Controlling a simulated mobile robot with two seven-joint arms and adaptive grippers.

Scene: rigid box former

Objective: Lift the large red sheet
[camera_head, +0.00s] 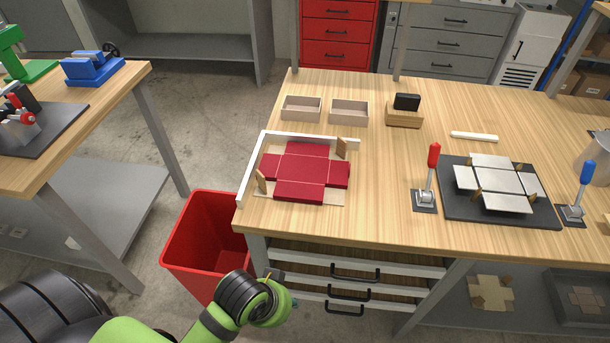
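The large red sheet (300,171) is cross-shaped, with a middle panel and flaps on its sides. It lies flat on a thin light wooden board (330,198) at the left front of the workbench. A white L-shaped fence (252,168) runs along the board's left and back sides. Two small brown wooden pieces stand at the sheet's edges, one at the back right (342,148) and one at the front left (262,182). My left arm's green and black links show at the bottom, apart from the sheet; neither gripper can be seen.
Two shallow open boxes (301,108) (349,111) and a wooden block with a black top (405,110) stand behind. A dark plate (530,213) with grey panels lies right, between red-handled (432,178) and blue-handled (578,195) clamps. A red bin (200,240) stands below left.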

